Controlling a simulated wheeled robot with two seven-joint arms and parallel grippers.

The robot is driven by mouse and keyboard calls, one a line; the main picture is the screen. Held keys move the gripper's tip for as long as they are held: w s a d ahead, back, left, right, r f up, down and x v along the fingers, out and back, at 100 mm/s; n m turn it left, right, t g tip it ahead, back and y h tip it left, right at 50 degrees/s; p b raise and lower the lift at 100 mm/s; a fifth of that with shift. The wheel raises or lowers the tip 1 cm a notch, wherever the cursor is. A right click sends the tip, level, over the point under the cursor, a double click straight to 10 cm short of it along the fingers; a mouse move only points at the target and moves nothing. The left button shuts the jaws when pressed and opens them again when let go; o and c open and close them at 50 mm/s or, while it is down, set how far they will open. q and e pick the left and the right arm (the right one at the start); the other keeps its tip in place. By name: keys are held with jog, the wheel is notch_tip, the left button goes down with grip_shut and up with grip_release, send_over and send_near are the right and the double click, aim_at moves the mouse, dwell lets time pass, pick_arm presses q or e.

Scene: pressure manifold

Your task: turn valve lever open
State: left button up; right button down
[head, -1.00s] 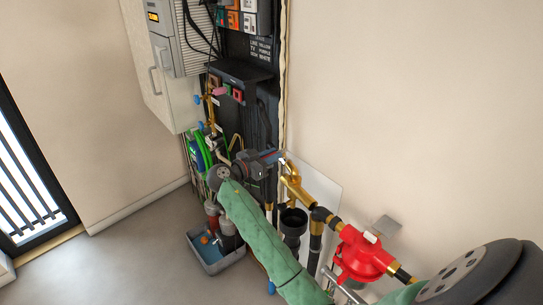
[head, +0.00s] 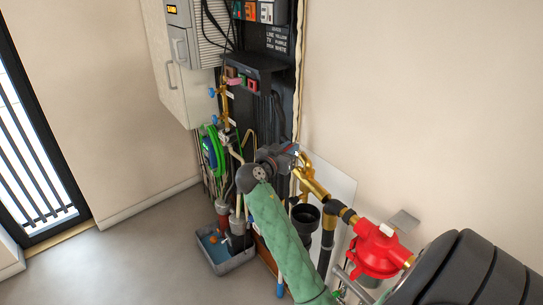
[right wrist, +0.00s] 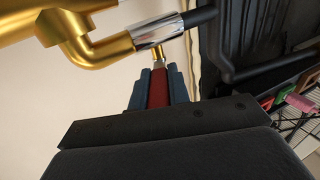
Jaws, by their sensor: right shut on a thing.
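The valve lever (right wrist: 158,90) is a red handle on a short brass stem, and in the right wrist view it points down from the pipe. My right gripper (head: 293,152) is at the brass pipework (head: 313,182) in the head view. In the right wrist view its two blue-grey fingers (right wrist: 158,78) close on both sides of the red lever. The stem meets a chrome pipe section (right wrist: 158,31) with a brass elbow on its left and a dark pipe on its right. In the head view the lever is mostly hidden by the gripper. My left gripper is not in view.
A red regulator (head: 375,250) sits on the pipe at the lower right. A black funnel-like cup (head: 304,214) is below the brass pipe. A grey tray (head: 232,263) with bottles stands on the floor. A dark equipment panel (head: 265,100) rises behind the gripper.

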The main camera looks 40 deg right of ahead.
jog(key=n+t, duration=0.1)
jog(key=s+t+y+b, duration=0.1)
jog(key=shift+d+f+n+t, duration=0.15)
jog(key=shift+n+t, duration=0.25)
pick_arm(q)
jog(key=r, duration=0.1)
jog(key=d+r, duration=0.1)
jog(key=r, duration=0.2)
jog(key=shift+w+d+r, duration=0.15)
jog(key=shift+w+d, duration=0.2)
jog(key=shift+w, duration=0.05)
pick_arm(e)
jog(key=n+t, duration=0.1)
jog(key=n+t+y, duration=0.1)
jog(key=s+n+t+y, duration=0.1)
jog(key=t, duration=0.1)
jog(key=shift+d, duration=0.35)
jog(key=shift+s+t+y, duration=0.1)
jog(key=shift+t+y, duration=0.2)
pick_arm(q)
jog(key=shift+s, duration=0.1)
pick_arm(e)
jog(key=c, duration=1.3)
grip_release()
jog(key=shift+d, duration=0.1)
